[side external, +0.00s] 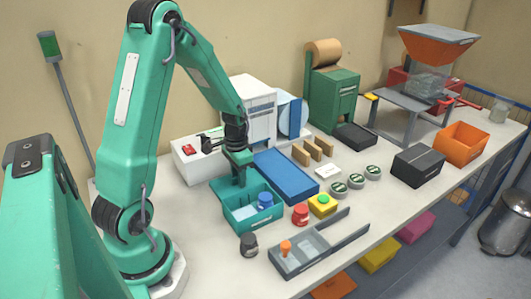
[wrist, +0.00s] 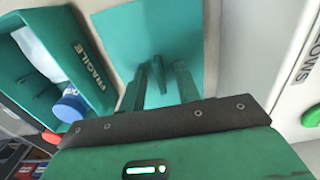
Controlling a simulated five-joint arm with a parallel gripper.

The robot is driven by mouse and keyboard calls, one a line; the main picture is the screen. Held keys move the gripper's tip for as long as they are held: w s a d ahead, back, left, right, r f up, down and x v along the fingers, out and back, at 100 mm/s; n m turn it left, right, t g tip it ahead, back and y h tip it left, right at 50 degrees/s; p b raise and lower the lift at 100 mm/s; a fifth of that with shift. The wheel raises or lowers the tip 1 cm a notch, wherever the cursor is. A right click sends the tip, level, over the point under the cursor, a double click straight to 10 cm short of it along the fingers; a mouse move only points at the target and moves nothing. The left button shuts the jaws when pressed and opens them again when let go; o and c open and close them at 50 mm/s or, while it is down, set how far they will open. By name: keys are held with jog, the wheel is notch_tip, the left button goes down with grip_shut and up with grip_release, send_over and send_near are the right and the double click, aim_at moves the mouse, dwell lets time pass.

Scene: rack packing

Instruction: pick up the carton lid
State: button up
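A flat teal panel (wrist: 115,38), which looks like the carton lid, lies under my gripper in the wrist view. My gripper (wrist: 162,68) has its fingers apart and pointing at this panel. A dark upright shape shows between the fingers; I cannot tell whether it is part of the lid or a shadow. Contact is not clear. The open teal carton marked FRAGILE (wrist: 92,67) is beside the panel and holds a blue-capped jar (wrist: 72,105). In the side view my gripper (side external: 240,181) is low over the back of the teal carton (side external: 262,220).
A blue tray (side external: 290,178) is right of the carton. A red-capped jar (side external: 300,214), a yellow block (side external: 322,205) and a dark jar (side external: 249,245) stand close in front. A grey rack (side external: 318,246) lies at the front. A white machine (side external: 250,105) stands behind.

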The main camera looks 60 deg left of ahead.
dwell(0.3)
grip_shut()
jog(key=shift+r, duration=0.7)
notch_tip(320, 180, up, 3)
jog(key=shift+d+r, duration=0.1)
jog(key=d+r, duration=0.6)
jog(key=d, duration=0.5)
jog(key=shift+s+d+r, duration=0.2)
jog(key=shift+s+d, duration=0.05)
